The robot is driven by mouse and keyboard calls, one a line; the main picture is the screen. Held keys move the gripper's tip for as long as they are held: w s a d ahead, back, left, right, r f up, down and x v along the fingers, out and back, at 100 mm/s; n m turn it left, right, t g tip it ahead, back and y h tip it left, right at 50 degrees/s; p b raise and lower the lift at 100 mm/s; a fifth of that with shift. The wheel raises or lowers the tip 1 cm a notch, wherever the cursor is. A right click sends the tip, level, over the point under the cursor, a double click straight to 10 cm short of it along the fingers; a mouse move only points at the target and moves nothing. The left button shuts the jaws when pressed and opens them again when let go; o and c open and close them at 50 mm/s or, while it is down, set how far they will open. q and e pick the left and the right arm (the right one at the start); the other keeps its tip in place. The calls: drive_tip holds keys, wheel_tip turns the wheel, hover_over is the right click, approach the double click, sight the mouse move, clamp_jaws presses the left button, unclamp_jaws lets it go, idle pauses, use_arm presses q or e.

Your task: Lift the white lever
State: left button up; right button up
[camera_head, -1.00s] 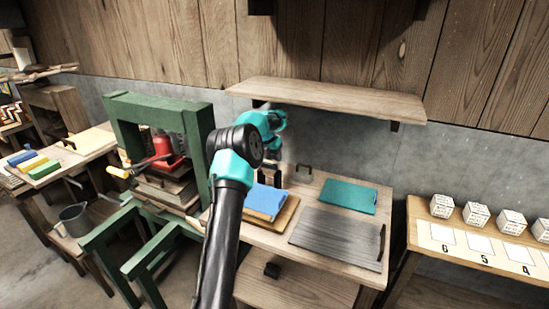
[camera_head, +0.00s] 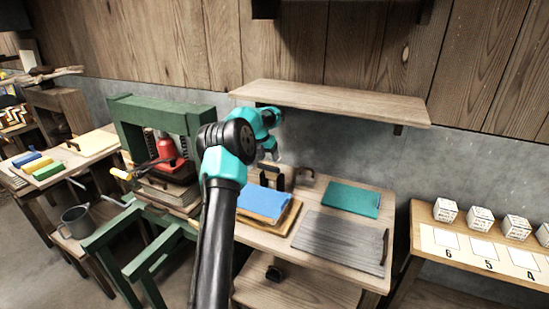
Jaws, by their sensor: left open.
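I cannot make out a white lever for certain. A green press frame (camera_head: 162,106) stands left of centre, with a red jack (camera_head: 167,148) inside it. My left gripper (camera_head: 273,154) is open and small in the view, pointing down above the back of the wooden bench (camera_head: 262,238), behind the blue board. It appears empty. My left forearm hides the right part of the press. My right gripper is not in view.
A blue board (camera_head: 263,202), a teal board (camera_head: 353,199) and a grey ridged panel (camera_head: 340,240) lie on the bench. A wall shelf (camera_head: 330,102) hangs just above my left gripper's level. White cubes (camera_head: 480,218) stand on a numbered table at right. A grey jug (camera_head: 76,221) is at left.

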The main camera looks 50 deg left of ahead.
use_arm(q)
drive_tip(key=s+a, duration=0.2)
drive_tip(key=s, duration=0.7)
drive_tip(key=shift+a, duration=0.35)
